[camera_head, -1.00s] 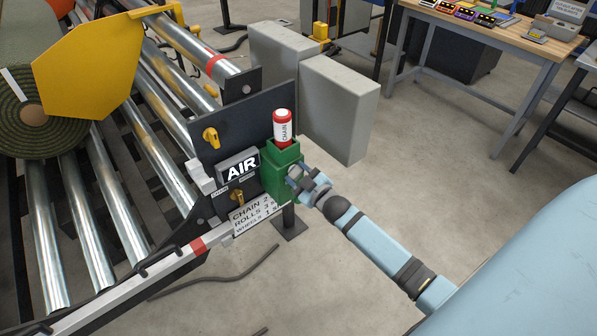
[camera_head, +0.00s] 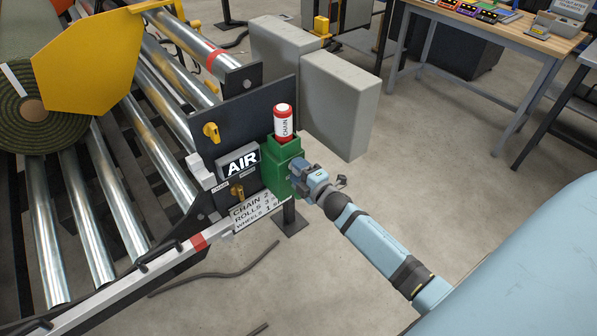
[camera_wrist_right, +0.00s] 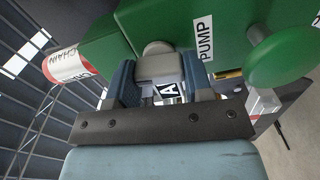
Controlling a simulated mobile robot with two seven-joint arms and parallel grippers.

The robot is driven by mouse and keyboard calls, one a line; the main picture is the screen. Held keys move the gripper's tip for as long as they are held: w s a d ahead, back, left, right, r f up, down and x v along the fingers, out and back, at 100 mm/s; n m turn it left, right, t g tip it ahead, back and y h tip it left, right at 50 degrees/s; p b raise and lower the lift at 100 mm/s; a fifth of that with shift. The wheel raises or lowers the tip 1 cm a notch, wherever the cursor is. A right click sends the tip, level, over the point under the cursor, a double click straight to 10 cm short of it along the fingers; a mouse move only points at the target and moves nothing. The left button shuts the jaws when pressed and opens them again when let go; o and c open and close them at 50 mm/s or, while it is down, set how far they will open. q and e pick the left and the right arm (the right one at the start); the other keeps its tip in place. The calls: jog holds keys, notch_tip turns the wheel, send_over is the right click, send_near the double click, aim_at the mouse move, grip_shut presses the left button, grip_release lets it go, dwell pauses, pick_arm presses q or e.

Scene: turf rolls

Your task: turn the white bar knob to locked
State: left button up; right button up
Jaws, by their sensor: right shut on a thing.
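The white bar knob (camera_wrist_right: 158,66) looks pale grey in the right wrist view. It sits on the front of a green box (camera_head: 283,160), which also fills the top of the wrist view (camera_wrist_right: 215,25) and bears a "PUMP" label. My right gripper (camera_wrist_right: 160,78) is shut on the knob, one blue finger on each side. In the head view my right gripper (camera_head: 303,178) is at the green box's right face and hides the knob there. A small label with an "A" shows between the fingers; any locked marking is not readable. My left gripper is not in view.
A red-and-white "CHAIN" cylinder (camera_head: 283,122) stands on the green box. A dark panel with an "AIR" sign (camera_head: 240,163) and yellow knobs is left of it. A green round knob (camera_wrist_right: 283,62) is close right of my fingers. Steel rollers (camera_head: 120,190) lie left; floor is open right.

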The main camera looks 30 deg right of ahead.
jog(key=shift+n, duration=0.9)
jog(key=o, duration=0.9)
jog(key=s, duration=0.9)
jog(key=s+d+b, duration=0.1)
jog(key=s, duration=0.3)
jog(key=shift+s, duration=0.4)
